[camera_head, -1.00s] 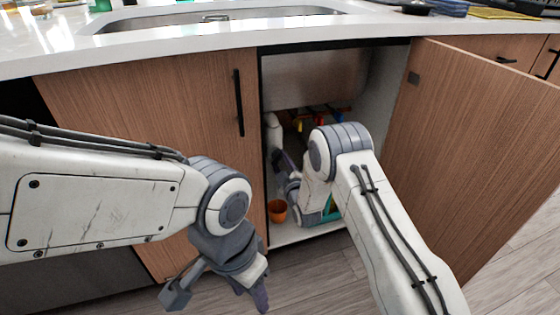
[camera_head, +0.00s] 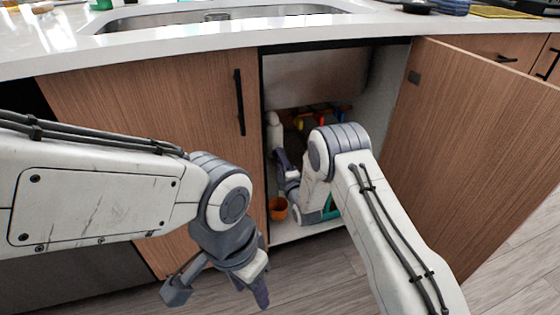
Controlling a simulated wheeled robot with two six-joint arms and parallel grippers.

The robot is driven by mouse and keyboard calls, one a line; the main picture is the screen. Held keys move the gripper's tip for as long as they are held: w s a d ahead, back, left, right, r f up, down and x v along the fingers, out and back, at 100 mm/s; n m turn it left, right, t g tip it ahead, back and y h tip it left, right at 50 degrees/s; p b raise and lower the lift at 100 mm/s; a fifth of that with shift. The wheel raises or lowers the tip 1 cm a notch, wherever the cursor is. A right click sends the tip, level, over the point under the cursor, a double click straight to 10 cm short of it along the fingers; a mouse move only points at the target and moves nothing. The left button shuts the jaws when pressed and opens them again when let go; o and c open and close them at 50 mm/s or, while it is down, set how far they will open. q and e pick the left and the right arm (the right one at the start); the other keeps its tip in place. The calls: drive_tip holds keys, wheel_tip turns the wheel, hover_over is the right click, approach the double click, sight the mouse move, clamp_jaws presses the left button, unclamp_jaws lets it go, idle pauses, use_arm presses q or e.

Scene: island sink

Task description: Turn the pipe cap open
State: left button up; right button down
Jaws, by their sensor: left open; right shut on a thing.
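My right gripper (camera_head: 281,158) is deep inside the open sink cabinet, at the lower end of a white pipe (camera_head: 273,132) near the left wall. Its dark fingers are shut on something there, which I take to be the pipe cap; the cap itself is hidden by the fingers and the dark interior. My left gripper (camera_head: 217,290) is open and empty, hanging in front of the closed left cabinet door, low over the floor.
The right cabinet door (camera_head: 480,150) stands wide open; the left door (camera_head: 150,100) is shut. An orange cup (camera_head: 278,209) sits on the cabinet floor beside my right arm. A teal item (camera_head: 330,211) is partly hidden behind it. Small coloured parts (camera_head: 320,119) show below the sink basin (camera_head: 310,82).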

drive_tip(key=shift+f, duration=0.15)
drive_tip(key=shift+c, duration=1.6)
unclamp_jaws()
drive_tip(key=shift+s, duration=0.1)
drive_tip(key=p+v, duration=0.3)
drive_tip(key=v, duration=0.7)
drive_tip(key=shift+s, duration=0.2)
drive_tip(key=shift+w+d, duration=0.1)
